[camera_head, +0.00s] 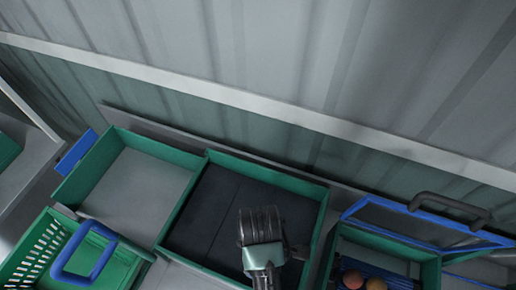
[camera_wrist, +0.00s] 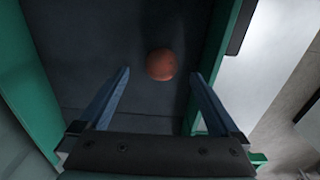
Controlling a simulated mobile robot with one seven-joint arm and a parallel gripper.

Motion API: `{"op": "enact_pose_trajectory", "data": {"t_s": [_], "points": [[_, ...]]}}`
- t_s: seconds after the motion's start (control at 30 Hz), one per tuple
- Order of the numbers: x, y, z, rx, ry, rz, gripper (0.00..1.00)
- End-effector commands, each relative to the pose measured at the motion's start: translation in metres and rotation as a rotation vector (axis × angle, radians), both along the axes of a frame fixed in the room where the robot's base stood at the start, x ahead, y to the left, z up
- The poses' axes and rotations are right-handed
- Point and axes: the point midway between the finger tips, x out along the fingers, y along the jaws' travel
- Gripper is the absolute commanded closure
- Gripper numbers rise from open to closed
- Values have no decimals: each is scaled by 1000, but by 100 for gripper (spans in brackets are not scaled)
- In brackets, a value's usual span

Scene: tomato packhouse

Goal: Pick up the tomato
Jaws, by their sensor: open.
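A red-orange tomato (camera_wrist: 161,64) lies on the dark floor of a green-walled tray in the wrist view, ahead of my fingertips and between their lines. My gripper (camera_wrist: 158,82) is open and empty, with one finger on each side of the picture. In the head view, my wrist (camera_head: 262,240) hangs over the dark-floored tray (camera_head: 268,172) and hides the tomato there; my fingers cannot be made out in that view.
A green tray with a pale floor (camera_head: 143,188) adjoins on the left. A green basket with a blue handle (camera_head: 40,245) stands at lower left. A green bin (camera_head: 388,246) at right holds round red and orange fruit beside a blue-framed lid (camera_head: 425,226). A corrugated wall (camera_head: 300,60) rises behind.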

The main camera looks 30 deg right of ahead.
Motion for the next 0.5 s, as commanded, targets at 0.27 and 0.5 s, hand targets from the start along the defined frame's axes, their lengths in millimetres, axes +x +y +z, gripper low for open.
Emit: {"op": "enact_pose_trajectory", "data": {"t_s": [0.27, 0.5], "points": [[-1, 5, -35, 2, 4, -2, 2], [0, 5, -48, 1, 1, -1, 2]]}}
